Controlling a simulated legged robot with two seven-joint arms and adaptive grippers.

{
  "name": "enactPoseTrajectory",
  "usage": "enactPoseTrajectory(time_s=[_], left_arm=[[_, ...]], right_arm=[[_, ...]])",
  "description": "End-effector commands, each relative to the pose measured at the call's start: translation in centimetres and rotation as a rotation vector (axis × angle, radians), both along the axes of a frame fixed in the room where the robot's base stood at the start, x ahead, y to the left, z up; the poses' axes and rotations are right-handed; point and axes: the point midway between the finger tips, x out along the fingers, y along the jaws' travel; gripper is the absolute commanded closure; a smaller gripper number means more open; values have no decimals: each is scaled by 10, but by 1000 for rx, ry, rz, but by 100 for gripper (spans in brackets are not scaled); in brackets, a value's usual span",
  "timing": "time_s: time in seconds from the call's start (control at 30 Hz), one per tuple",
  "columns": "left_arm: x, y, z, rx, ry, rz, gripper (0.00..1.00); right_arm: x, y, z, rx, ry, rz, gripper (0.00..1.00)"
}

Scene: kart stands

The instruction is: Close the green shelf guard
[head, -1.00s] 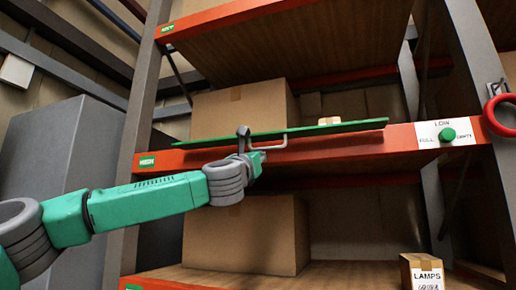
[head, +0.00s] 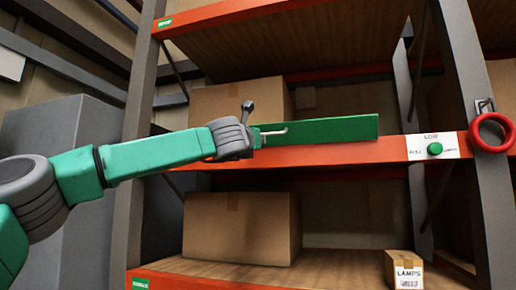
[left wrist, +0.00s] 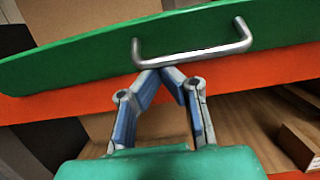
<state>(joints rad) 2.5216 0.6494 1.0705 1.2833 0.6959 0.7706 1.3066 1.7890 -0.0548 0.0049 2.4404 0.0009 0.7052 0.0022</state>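The green shelf guard (head: 335,129) is a long flat panel at the front edge of the middle shelf, its green face now turned toward me in the head view. It also shows in the left wrist view (left wrist: 85,55), slanting across the top. Its grey bar handle (left wrist: 195,56) sticks out from the face. My left gripper (left wrist: 162,70) has its fingertips together just at the lower left part of the handle; I cannot tell whether they touch it. In the head view the left gripper (head: 253,132) is at the panel's left part, which it partly hides. My right gripper is not in view.
The orange middle shelf edge (head: 345,153) carries a LOW label with a green knob (head: 435,149). A red ring (head: 491,132) hangs on the right post. Cardboard boxes stand on the middle shelf (head: 220,101) and lower shelf (head: 240,228), with a LAMPS box (head: 404,269) at lower right.

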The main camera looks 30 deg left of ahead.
Motion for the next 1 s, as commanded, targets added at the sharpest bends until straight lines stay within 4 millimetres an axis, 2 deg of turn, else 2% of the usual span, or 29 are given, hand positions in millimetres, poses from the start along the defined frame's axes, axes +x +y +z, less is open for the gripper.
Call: enactPoseTrajectory(time_s=[0.1, 0.4, 1.0], left_arm=[[0, -2, 12, 0, -4, 1, 100], [3, -5, 31, 4, -6, -2, 100], [11, 5, 38, -2, 0, 4, 100]], right_arm=[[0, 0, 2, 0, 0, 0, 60], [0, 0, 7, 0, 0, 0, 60], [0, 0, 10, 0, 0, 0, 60]])
